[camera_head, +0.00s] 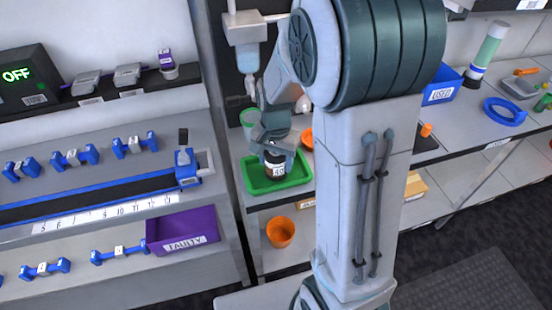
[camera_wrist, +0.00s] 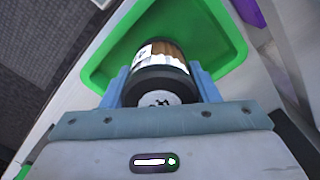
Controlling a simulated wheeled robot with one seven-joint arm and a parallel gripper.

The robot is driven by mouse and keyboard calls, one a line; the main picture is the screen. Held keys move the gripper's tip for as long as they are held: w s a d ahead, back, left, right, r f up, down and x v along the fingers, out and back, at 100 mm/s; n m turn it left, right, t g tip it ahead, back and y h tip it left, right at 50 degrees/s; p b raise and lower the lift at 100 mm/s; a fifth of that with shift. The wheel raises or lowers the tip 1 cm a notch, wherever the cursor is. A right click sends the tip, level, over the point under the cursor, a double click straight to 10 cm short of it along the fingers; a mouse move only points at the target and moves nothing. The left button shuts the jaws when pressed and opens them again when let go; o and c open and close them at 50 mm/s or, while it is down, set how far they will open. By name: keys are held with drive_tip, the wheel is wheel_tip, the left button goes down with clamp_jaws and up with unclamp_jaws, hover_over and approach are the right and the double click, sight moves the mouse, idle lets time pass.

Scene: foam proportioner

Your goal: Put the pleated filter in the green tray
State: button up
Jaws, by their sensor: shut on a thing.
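The pleated filter (camera_head: 274,166) is a short cylinder with a dark end cap, a brown pleated band and a white label. My gripper (camera_head: 274,152) is shut on it, with a finger on each side. In the wrist view the filter (camera_wrist: 163,72) sits between the blue fingers of my gripper (camera_wrist: 162,85). The green tray (camera_head: 258,186) is on the shelf, directly beneath the filter in the head view. The green tray (camera_wrist: 110,58) also shows behind the filter in the wrist view. I cannot tell whether the filter touches the tray floor.
An orange cup (camera_head: 281,232) is on the shelf below. A purple FAULTY bin (camera_head: 183,230) is at left. A blue USED bin (camera_head: 442,87) is at right.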

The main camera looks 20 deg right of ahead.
drive_tip(key=shift+f, duration=0.15)
drive_tip(key=o, duration=1)
drive_tip(key=shift+o, duration=0.2)
wheel_tip(320, 180, up, 11)
drive_tip(key=shift+s+r, duration=0.1)
drive_tip(key=shift+r, duration=0.55)
drive_tip(key=s+n+t, duration=0.3)
drive_tip(key=s+n, duration=0.4)
drive_tip(key=s, duration=0.6)
drive_tip(key=shift+s+n, duration=0.4)
